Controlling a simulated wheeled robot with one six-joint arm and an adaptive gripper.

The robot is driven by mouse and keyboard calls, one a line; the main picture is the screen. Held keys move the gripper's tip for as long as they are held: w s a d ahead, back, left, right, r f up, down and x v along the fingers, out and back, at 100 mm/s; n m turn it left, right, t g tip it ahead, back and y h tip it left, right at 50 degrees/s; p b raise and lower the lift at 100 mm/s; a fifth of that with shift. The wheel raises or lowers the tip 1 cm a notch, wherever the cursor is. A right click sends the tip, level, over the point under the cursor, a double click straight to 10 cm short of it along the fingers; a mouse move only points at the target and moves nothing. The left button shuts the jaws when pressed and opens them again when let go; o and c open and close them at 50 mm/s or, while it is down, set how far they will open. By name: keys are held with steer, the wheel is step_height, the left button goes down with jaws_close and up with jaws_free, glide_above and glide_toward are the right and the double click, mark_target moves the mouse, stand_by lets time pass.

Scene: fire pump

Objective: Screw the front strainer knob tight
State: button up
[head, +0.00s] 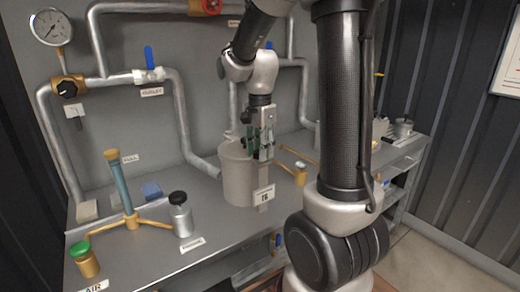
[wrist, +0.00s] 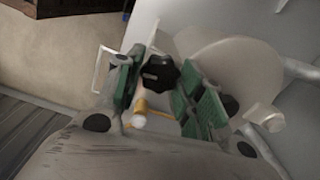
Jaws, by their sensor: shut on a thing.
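The black lobed knob (wrist: 160,72) shows in the wrist view between the green pads of my gripper (wrist: 156,82). The pads stand on both sides of it and are shut on it. In the head view my gripper (head: 258,150) points down in front of the large grey bucket-shaped body (head: 236,178). The knob is hidden there behind the fingers, and I cannot tell how far it is screwed in. A small label plate (head: 263,194) shows just below the gripper.
A silver canister with a black top (head: 182,215), a brass-footed blue tube (head: 122,185) and a green-capped brass fitting (head: 86,260) stand left on the bench. Pipes with a blue-handled valve (head: 149,72) and a gauge (head: 50,27) run along the back panel.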

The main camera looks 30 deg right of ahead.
steer(key=shift+w, duration=0.1)
stand_by(0.3)
steer(key=o, duration=1)
step_height(320, 180, up, 12)
